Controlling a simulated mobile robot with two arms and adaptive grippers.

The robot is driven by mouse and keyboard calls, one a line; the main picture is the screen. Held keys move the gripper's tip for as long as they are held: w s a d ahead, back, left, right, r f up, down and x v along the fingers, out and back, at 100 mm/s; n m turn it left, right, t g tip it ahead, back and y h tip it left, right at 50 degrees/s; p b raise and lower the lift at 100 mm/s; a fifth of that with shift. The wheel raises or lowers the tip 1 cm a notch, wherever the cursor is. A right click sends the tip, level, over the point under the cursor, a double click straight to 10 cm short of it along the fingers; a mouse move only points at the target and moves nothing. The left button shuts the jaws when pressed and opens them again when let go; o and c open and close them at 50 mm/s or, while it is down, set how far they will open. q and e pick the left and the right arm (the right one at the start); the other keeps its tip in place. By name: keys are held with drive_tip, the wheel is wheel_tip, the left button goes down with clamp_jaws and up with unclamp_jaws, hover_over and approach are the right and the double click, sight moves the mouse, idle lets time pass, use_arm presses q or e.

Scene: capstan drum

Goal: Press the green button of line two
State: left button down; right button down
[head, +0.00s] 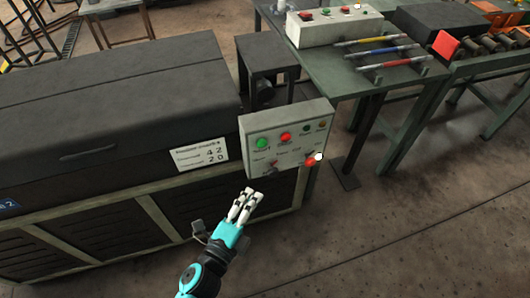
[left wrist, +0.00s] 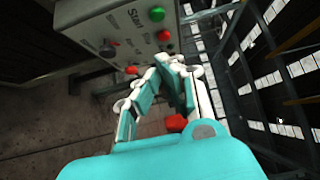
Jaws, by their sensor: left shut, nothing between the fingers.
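A grey control box (head: 287,140) stands at the right end of the dark machine. Its green button (head: 262,143) is at the upper left of its face, with a red button (head: 285,137) beside it. My left gripper (head: 246,194) is shut and empty, just below and in front of the box, apart from the green button. In the left wrist view the green button (left wrist: 157,14) and red button (left wrist: 164,35) show beyond the fingertips (left wrist: 170,62). The box's small lettering does not show "line two" legibly. My right gripper is out of view.
The dark machine (head: 110,100) carries a white placard (head: 200,154) and a blue plate (head: 8,205) ending in 2. A red knob (head: 310,161) sits low on the box. A second button box (head: 335,27) stands on the green table (head: 400,78). Floor at right is clear.

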sight(262, 143)
use_arm(q)
drive_tip(key=shift+r, duration=0.2)
drive_tip(key=w+a+p+x, duration=0.1)
drive_tip(key=a+p+x, duration=0.1)
drive_tip(key=x, duration=1.1)
drive_tip(key=shift+a, duration=0.25)
